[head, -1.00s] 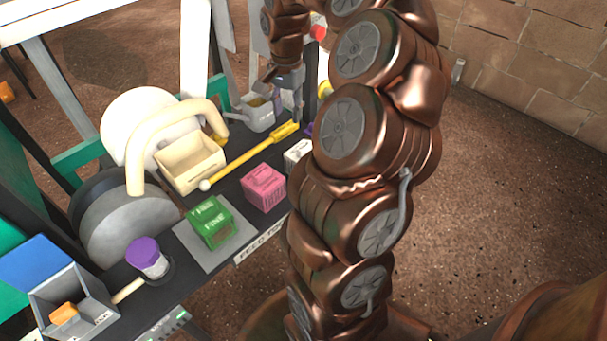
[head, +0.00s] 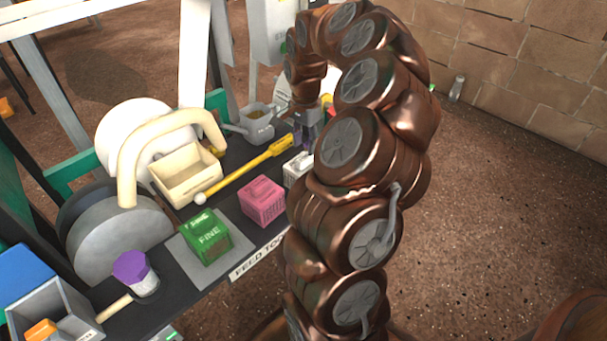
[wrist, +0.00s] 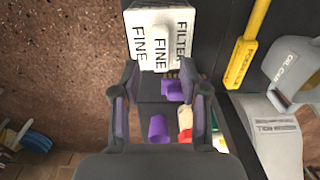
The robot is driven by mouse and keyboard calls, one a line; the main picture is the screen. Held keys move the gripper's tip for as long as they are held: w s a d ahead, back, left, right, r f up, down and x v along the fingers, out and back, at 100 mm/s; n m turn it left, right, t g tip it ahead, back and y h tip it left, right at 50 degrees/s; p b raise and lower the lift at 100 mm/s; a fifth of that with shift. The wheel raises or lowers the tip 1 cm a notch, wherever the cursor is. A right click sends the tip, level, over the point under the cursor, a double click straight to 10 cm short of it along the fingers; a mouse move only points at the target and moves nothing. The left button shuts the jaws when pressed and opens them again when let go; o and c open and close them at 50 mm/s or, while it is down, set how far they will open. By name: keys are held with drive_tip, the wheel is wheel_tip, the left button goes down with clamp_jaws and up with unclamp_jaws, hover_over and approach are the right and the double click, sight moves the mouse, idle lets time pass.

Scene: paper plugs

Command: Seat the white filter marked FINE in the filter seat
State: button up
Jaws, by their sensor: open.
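The white filter (head: 296,170) stands on the dark bench, partly hidden behind my arm in the head view. In the wrist view the white filter (wrist: 158,38) shows FINE on its faces and FILTER along one side. My gripper (wrist: 164,82) is open and empty, its fingertips just short of the filter's near side. In the head view my gripper (head: 308,128) hangs over the bench behind the filter. I cannot tell which part is the filter seat.
A pink block (head: 263,201) and a green block marked FINE (head: 208,238) stand in line on the bench. A yellow rod (head: 243,174) and a cream box (head: 186,176) lie behind. Purple pieces (wrist: 158,128) lie below my gripper.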

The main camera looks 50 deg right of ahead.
sight(305, 157)
drive_tip(key=shift+f, duration=0.4)
drive_tip(key=shift+f, duration=0.1)
drive_tip(key=shift+f+b, duration=1.25)
drive_tip(key=shift+f, duration=0.65)
drive_tip(key=shift+c, duration=0.3)
clamp_jaws()
drive_tip(key=shift+r, duration=0.15)
